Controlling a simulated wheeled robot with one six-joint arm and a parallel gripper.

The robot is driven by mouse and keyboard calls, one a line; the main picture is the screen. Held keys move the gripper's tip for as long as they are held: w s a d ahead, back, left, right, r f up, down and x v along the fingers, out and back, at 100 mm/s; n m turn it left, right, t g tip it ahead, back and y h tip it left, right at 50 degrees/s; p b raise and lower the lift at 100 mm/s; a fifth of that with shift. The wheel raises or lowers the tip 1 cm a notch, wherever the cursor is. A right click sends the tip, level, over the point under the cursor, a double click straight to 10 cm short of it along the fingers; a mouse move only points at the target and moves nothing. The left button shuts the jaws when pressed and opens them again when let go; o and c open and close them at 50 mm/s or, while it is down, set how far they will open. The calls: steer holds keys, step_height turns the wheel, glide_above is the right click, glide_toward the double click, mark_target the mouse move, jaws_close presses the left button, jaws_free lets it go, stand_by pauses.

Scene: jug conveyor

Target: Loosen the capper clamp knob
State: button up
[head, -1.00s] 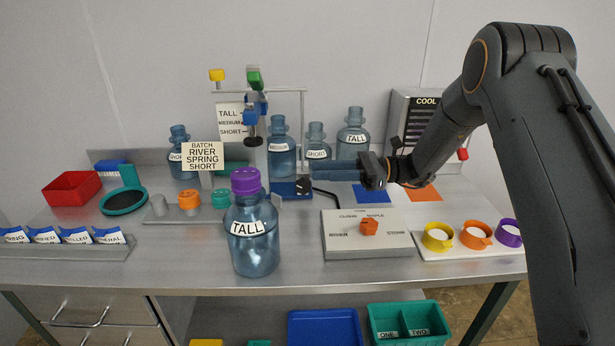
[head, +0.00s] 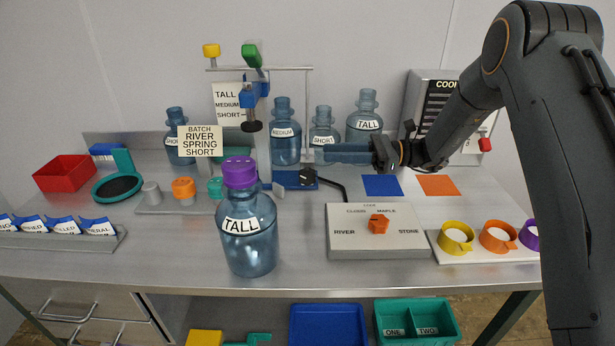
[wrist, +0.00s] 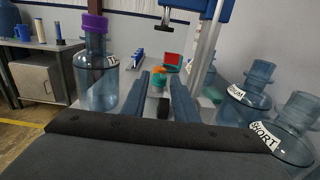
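The capper stands at the back middle, with a silver post, a blue carriage (head: 256,92), a black press foot (head: 252,127) and a blue base (head: 287,178). A small black knob-like part (head: 307,177) sits on the base; I cannot tell for sure that it is the clamp knob. My gripper (head: 322,153) points left, above and just right of that part. In the wrist view its two blue fingers (wrist: 158,82) are apart, with a dark block (wrist: 164,108) seen between them. The capper post (wrist: 206,45) rises right of the fingers there.
A TALL jug with a purple cap (head: 248,235) stands at the front. MEDIUM (head: 285,145), SHORT (head: 323,137) and TALL (head: 365,127) jugs stand behind my gripper. A grey dial box (head: 378,248) and coloured rings (head: 499,238) lie front right. A sign (head: 200,141) stands left.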

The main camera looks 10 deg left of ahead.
steer(key=b, duration=0.7)
glide_toward(315, 172)
steer(key=w+x, duration=0.1)
steer(key=x, duration=0.5)
steer(key=p+x, duration=0.1)
steer(key=x, duration=0.1)
steer(key=p+x, duration=0.1)
steer(key=x, duration=0.2)
steer(key=shift+s+f, duration=0.1)
steer(key=shift+s, duration=0.3)
steer(key=shift+s+a+f+p, duration=0.1)
steer(key=shift+a+p, duration=0.3)
steer(key=shift+a, duration=0.15)
jaws_close()
